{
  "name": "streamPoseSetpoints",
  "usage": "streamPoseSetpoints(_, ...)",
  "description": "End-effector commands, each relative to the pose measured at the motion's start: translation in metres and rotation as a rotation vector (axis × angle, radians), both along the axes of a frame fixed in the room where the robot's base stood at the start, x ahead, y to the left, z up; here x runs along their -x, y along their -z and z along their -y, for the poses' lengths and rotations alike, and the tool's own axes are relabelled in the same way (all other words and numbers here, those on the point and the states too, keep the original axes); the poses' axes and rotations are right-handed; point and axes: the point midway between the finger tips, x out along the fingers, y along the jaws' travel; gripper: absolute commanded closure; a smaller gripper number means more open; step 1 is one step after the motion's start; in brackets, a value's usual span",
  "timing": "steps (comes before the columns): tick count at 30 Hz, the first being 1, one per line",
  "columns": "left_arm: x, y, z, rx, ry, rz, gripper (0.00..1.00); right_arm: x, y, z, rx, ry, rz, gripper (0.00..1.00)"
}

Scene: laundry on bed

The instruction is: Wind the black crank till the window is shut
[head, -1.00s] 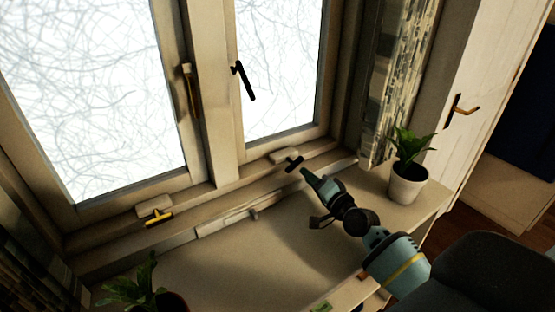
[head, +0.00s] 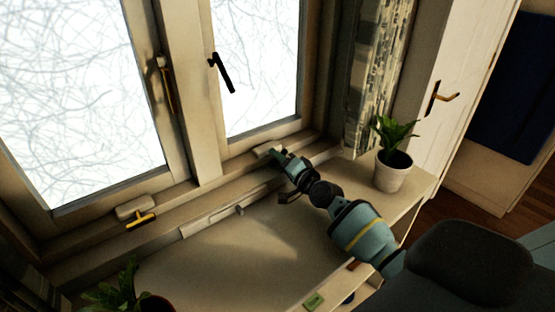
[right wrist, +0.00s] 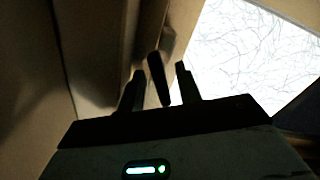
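The black crank (right wrist: 158,80) shows in the right wrist view between the two fingers of my right gripper (right wrist: 160,88). The fingers are apart on either side of it, with a visible gap on the right side. In the head view my right gripper (head: 284,157) reaches the sill at the foot of the right window (head: 262,70) and covers most of the crank. The crank's pale housing (head: 268,150) shows just beside the fingertips. I cannot tell from this angle whether the right window stands slightly open. My left gripper is not in view.
A yellow crank (head: 141,219) sits under the left window. A black handle (head: 221,73) is on the right window. Potted plants stand on the ledge at right (head: 393,170) and at lower left (head: 118,290). The middle of the ledge (head: 215,265) is mostly clear.

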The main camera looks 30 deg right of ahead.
Motion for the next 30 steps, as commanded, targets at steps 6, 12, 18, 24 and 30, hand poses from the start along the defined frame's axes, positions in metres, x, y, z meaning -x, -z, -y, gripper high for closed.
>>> streamPoseSetpoints(6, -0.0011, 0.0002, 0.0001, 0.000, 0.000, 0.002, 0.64, -0.0052, -0.0003, -0.0007, 0.000, 0.000, 0.000, 0.65)
streamPoseSetpoints(12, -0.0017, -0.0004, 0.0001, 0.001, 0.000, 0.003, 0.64, -0.0051, -0.0007, -0.0006, 0.000, 0.000, 0.001, 0.68)
streamPoseSetpoints(18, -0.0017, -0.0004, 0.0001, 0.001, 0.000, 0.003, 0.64, -0.0050, -0.0007, -0.0005, 0.000, 0.000, 0.001, 0.94)
streamPoseSetpoints(24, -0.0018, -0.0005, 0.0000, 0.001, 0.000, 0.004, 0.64, -0.0049, -0.0006, -0.0005, -0.002, 0.000, 0.001, 1.00)
streamPoseSetpoints(30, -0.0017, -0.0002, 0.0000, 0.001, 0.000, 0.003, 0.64, -0.0049, -0.0007, -0.0004, -0.040, 0.000, -0.002, 1.00)
